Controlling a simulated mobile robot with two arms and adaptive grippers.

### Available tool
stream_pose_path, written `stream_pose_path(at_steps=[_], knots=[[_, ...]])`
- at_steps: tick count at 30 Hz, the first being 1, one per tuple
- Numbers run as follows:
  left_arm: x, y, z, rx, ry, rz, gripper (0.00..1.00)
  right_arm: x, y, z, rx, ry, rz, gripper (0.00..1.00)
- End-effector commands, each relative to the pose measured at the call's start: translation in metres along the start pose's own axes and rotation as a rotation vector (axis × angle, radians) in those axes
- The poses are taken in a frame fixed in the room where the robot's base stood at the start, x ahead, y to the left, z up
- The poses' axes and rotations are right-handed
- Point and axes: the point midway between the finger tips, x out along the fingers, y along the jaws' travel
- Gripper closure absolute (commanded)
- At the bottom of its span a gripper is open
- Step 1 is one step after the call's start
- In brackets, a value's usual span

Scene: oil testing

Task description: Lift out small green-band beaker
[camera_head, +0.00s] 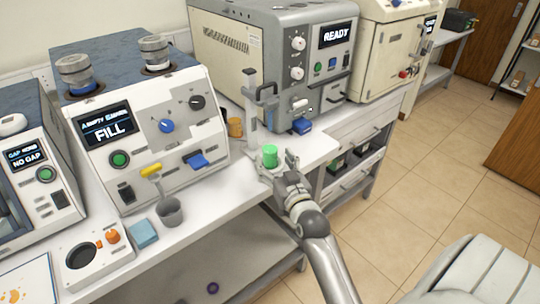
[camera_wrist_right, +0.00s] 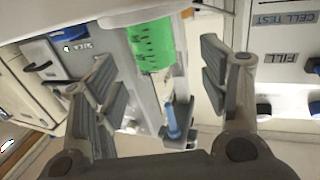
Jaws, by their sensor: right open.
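The small green-band beaker (camera_head: 270,156) stands near the front edge of the white bench, at the foot of a grey upright stand. In the right wrist view the green band (camera_wrist_right: 153,45) with dark marks shows at the top, ahead of and between the fingers. My right gripper (camera_head: 282,178) is just in front of the beaker. In the wrist view the right gripper (camera_wrist_right: 165,85) has its two fingers spread wide with nothing clamped between them. My left gripper is not in view.
A grey stand (camera_head: 251,115) rises close behind the beaker. The FILL machine (camera_head: 135,125) and the READY machine (camera_head: 275,55) back the bench.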

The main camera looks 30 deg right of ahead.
Motion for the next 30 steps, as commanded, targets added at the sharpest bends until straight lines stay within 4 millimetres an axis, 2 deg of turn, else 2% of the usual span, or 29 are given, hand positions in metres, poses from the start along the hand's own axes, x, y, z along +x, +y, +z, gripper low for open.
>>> stream_pose_path(at_steps=[3,9,18,30], knots=[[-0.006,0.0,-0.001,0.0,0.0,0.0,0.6,0.017,0.005,-0.003,-0.002,0.001,0.0,0.32],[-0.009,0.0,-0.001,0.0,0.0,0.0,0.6,0.037,0.005,-0.001,-0.001,0.002,0.0,0.32],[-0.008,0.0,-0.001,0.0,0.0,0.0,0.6,0.039,0.005,0.0,-0.002,0.001,0.0,0.34],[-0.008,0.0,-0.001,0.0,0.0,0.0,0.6,0.039,0.005,0.0,-0.001,0.001,0.001,0.85]])
